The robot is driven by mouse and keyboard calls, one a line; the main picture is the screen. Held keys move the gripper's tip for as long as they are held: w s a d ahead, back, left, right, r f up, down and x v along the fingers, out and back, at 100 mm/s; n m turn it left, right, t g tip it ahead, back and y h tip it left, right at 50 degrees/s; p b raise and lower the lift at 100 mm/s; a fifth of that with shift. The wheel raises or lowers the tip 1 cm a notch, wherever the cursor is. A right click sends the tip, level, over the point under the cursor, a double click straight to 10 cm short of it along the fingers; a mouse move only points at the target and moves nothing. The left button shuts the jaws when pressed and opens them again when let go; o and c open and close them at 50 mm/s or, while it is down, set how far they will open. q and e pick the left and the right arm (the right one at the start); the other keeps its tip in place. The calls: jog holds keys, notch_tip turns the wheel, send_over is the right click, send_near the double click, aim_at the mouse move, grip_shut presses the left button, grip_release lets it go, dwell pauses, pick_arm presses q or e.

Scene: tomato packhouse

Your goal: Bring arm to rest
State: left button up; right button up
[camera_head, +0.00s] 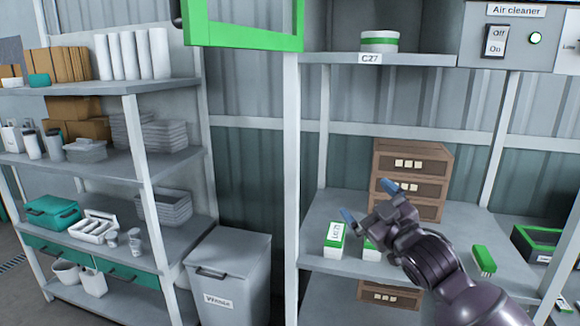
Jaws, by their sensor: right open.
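My right gripper (367,203) is in the camera_head view, right of the middle, with its arm coming in from the lower right. Its blue-tipped fingers stand apart with nothing between them. It is in front of the lower shelf (318,209). A white and green labelled box (335,241) stands on that shelf, below the fingertips in the picture. Another white and green item (371,252) is partly hidden behind my gripper. My left gripper is not in view.
A brown drawer unit (411,165) stands behind the gripper. A green brush (484,260) and a green-rimmed crate (536,245) are at right. An open green-framed door (243,44) hangs upper middle. A grey waste bin (229,274) and a loaded rack (149,160) stand left.

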jog(key=s+d+f+m+h, duration=0.2)
jog(key=s+f, duration=0.1)
jog(key=f, duration=0.5)
jog(key=s+d+f+m+h, duration=0.1)
jog(key=s+d+f+m, duration=0.15)
jog(key=f, duration=0.45)
jog(key=s+d+f+m+g+h, duration=0.2)
jog(key=s+d+f+g, duration=0.1)
jog(key=s+f, duration=1)
jog(key=s+d+f+m+g+h, duration=0.3)
jog(key=s+d+f, duration=0.1)
jog(key=s+f, duration=0.9)
jog(key=shift+s+g, duration=0.15)
jog(key=shift+g, duration=0.25)
jog(key=shift+d+f+m, duration=0.1)
jog(key=shift+m, duration=0.15)
jog(key=shift+c, duration=0.5)
